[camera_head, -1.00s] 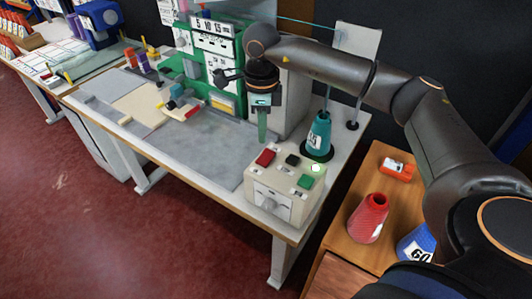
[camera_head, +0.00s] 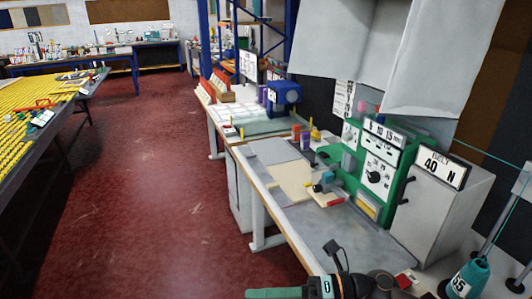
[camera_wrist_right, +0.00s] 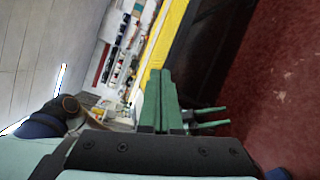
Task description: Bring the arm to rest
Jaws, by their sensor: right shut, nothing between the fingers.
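My right gripper (camera_head: 262,293) is at the bottom edge of the head view, pointing left, in front of the workbench's near edge. Its green fingers are together with nothing between them. In the right wrist view, the same gripper (camera_wrist_right: 160,98) shows its two green fingers side by side and shut. Two thin green prongs show just right of them, probably my left gripper (camera_wrist_right: 212,117), partly hidden. My left gripper does not show in the head view.
The grey-topped workbench (camera_head: 270,152) carries a green panel machine (camera_head: 378,172) and a grey box labelled 40 N (camera_head: 440,200). A teal cone (camera_head: 468,279) stands at lower right. A table with yellow rows (camera_head: 40,105) is at far left. The red floor (camera_head: 150,190) between them is clear.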

